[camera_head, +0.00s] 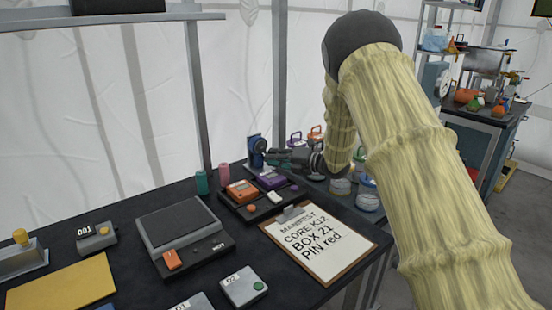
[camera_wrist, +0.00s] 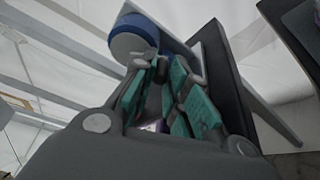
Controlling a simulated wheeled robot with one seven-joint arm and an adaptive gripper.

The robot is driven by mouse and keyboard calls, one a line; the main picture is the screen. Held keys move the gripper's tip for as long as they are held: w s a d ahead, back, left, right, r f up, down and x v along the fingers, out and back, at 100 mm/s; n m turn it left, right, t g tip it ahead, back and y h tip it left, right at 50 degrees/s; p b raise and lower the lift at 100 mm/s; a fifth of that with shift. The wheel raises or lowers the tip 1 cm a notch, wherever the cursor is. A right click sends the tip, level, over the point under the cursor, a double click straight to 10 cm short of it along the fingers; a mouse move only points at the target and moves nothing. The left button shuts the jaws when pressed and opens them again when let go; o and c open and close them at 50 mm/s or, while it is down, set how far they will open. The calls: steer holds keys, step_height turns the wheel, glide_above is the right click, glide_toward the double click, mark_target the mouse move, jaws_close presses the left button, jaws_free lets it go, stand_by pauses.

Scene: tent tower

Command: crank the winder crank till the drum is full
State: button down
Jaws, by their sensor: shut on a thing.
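The winder, with a blue drum (camera_head: 257,146), stands upright at the back edge of the dark table, in the middle of the head view. In the wrist view the drum (camera_wrist: 136,27) shows as a blue-rimmed round part with a grey face, just past my fingertips. My gripper (camera_head: 275,157) reaches in from the right, beside the winder. In the wrist view its teal-padded fingers (camera_wrist: 160,72) are closed on the winder crank, whose grip is mostly hidden between them. I cannot tell how full the drum is.
On the table are a clipboard (camera_head: 314,246), a tray with orange and purple devices (camera_head: 242,190), a grey scale-like box (camera_head: 178,224), and teal and pink cylinders (camera_head: 202,182). Jars (camera_head: 367,201) and coloured padlock-like things stand right of the winder, near my arm.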

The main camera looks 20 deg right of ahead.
steer(key=shift+s+a+f+m, duration=0.1)
steer(key=shift+a+f+m, duration=0.1)
steer(key=shift+m, duration=0.4)
steer(key=c, duration=1.4)
jaws_free()
